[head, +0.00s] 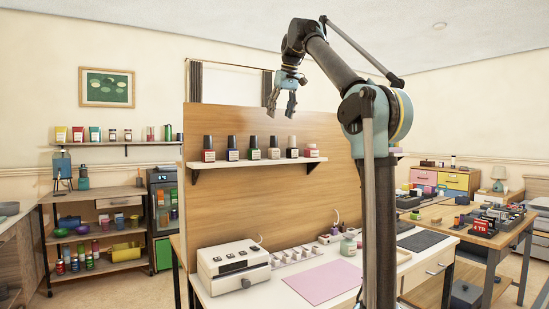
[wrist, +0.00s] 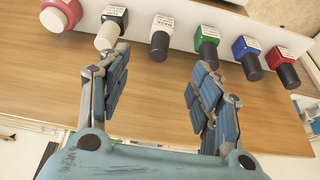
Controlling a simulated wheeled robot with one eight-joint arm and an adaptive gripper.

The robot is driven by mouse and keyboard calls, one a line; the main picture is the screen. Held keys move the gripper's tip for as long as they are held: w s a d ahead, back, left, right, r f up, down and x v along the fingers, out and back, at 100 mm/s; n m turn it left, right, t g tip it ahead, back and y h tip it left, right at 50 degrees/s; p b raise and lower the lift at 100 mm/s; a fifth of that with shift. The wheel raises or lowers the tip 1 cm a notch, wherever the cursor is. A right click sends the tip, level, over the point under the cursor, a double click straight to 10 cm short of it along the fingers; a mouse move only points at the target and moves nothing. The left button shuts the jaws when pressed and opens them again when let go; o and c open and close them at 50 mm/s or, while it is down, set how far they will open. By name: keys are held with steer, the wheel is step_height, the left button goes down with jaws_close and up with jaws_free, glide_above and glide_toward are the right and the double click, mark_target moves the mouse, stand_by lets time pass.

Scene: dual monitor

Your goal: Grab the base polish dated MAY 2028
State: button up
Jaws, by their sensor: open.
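Several polish bottles stand in a row on the wall shelf (head: 245,162). In the head view, from the left, they are a red bottle (head: 208,150), a blue one (head: 232,149), a green one (head: 254,149), a pale one (head: 273,148) and a dark one with a white cap (head: 292,149). The wrist view reverses the row, with the green bottle (wrist: 207,42) near the middle. Their label dates are too small to read, so I cannot tell which is MAY 2028. My gripper (head: 281,103) is open and empty, above the row and apart from it.
A pink-red jar (head: 311,150) ends the row at the right. The wooden panel (head: 330,135) stands behind the shelf. Below, a white machine (head: 233,266) and a pink mat (head: 322,281) lie on the desk. The air above the bottles is free.

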mark_target(274, 146)
steer(key=x, duration=1.5)
steer(key=shift+f, duration=0.2)
steer(key=c, duration=1.2)
